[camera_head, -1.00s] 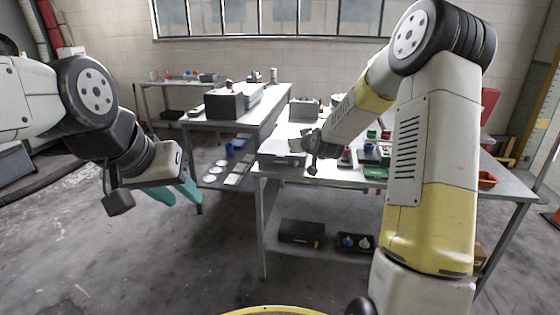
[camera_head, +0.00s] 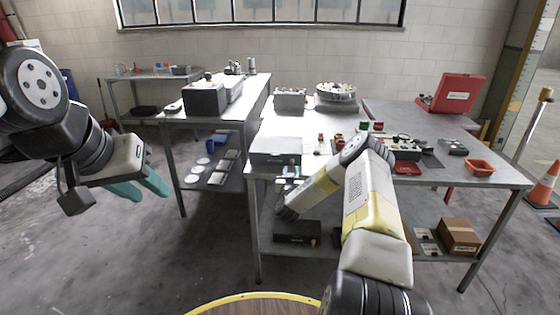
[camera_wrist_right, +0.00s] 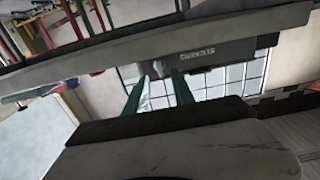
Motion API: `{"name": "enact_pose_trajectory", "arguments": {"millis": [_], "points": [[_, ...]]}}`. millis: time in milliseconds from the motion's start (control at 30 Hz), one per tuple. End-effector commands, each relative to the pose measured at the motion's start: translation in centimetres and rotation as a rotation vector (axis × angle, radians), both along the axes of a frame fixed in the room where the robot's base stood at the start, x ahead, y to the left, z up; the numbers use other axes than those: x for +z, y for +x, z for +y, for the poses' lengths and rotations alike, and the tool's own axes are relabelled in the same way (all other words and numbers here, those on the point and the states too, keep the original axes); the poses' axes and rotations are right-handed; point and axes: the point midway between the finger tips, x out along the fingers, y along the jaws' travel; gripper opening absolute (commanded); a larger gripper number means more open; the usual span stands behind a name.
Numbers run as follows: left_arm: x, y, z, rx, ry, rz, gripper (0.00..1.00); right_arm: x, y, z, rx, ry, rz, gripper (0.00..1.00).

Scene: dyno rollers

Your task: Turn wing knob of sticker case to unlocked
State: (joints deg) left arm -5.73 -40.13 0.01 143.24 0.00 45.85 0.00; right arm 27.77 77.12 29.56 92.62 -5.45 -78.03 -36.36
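A grey box-like case (camera_head: 275,150) sits at the front left corner of the middle table in the head view. In the right wrist view a dark grey body with a blurred pale label (camera_wrist_right: 197,53) lies just beyond my right gripper (camera_wrist_right: 158,88). Its green fingers are apart, with a small pale part (camera_wrist_right: 157,69) near their tips; I cannot tell whether that is the wing knob or whether they touch it. In the head view my right gripper is hidden by my arm near the table's front edge. My left gripper (camera_head: 142,188) is open and empty at the left.
A dark box (camera_head: 297,231) lies on the lower shelf. Another table (camera_head: 215,112) stands left. Floor between is clear.

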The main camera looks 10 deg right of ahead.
Motion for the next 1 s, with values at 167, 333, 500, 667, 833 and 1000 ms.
{"name": "enact_pose_trajectory", "arguments": {"millis": [167, 333, 500, 667, 833, 1000], "points": [[0.0, 0.0, 0.0, 0.000, 0.000, 0.000, 0.36, 0.0, 2.9, -0.9, -0.002, 0.002, -0.002, 0.30], [0.0, 0.0, 0.0, 0.000, 0.000, 0.000, 0.36, 0.0, 4.6, -1.3, 0.000, 0.001, 0.000, 0.30], [0.0, 0.0, 0.0, 0.000, 0.000, 0.000, 0.36, 0.0, 5.0, -1.4, 0.001, 0.000, 0.001, 0.30], [0.0, 0.0, 0.0, 0.000, 0.000, 0.000, 0.36, 0.0, 5.0, -1.4, 0.001, 0.001, 0.001, 0.30], [0.0, 0.0, 0.0, 0.000, 0.000, 0.000, 0.36, 0.0, 5.0, -1.4, 0.001, 0.001, 0.001, 0.01], [0.0, 0.0, 0.0, 0.000, 0.000, 0.000, 0.36, 0.0, 5.0, -1.4, 0.001, 0.002, 0.000, 0.00]]}}
